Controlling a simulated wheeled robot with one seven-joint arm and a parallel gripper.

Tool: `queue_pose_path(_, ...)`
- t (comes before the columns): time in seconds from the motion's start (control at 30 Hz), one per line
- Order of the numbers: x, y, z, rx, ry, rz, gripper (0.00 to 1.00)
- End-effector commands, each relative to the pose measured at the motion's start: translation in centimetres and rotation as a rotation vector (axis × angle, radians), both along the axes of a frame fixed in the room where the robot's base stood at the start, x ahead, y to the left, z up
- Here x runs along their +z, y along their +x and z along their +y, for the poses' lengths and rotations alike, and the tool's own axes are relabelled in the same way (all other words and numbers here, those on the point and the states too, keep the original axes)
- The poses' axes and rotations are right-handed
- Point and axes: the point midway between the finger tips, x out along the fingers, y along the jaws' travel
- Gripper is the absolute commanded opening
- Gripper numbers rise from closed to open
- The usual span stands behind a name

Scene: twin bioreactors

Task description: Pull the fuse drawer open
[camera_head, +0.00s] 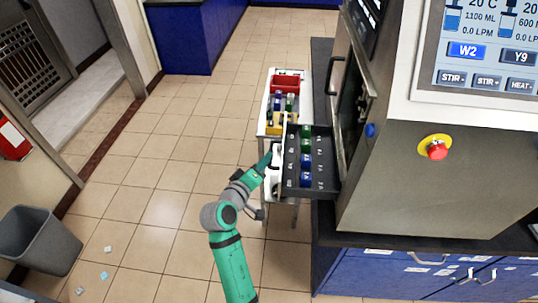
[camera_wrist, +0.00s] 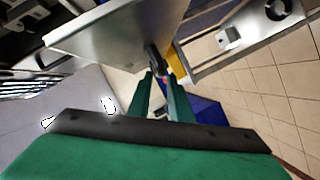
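The fuse drawer (camera_head: 325,150) sticks out from the left side of the machine in the head view. It is a dark tray holding blue and green fuses in a row. My gripper (camera_head: 274,156) is at the drawer's outer front, to its left. In the wrist view the pale drawer front (camera_wrist: 105,38) spans the upper middle. A dark handle (camera_wrist: 155,60) stands at its right edge. The two green fingers of my gripper (camera_wrist: 160,82) reach to this handle and appear closed on it. The exact finger contact is small and partly hidden.
A white cart (camera_head: 268,127) with red and yellow bins stands just behind and beside the drawer. The machine has a red emergency button (camera_head: 437,149) and a screen (camera_head: 490,50). A grey bin (camera_head: 40,240) is at the lower left. The tiled floor left of my arm is mostly clear.

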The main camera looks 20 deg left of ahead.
Motion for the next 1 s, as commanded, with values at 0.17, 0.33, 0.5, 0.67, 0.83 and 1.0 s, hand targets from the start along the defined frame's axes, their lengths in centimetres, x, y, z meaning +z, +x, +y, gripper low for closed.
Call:
queue_pose_path(0.17, 0.6, -3.0, 0.2, 0.001, 0.001, 0.0, 0.18)
queue_pose_path(0.33, 1.0, -4.5, 0.2, 0.002, -0.001, 0.0, 0.18)
queue_pose_path(0.5, 1.1, -4.9, 0.2, 0.0, -0.001, 0.0, 0.18)
queue_pose_path(0.67, 1.1, -4.9, 0.2, 0.0, -0.001, 0.0, 0.18)
queue_pose_path(0.83, 1.1, -4.9, 0.2, 0.0, -0.001, 0.0, 0.18)
queue_pose_path(1.0, 0.8, -4.9, 0.1, 0.001, 0.004, 0.003, 0.18)
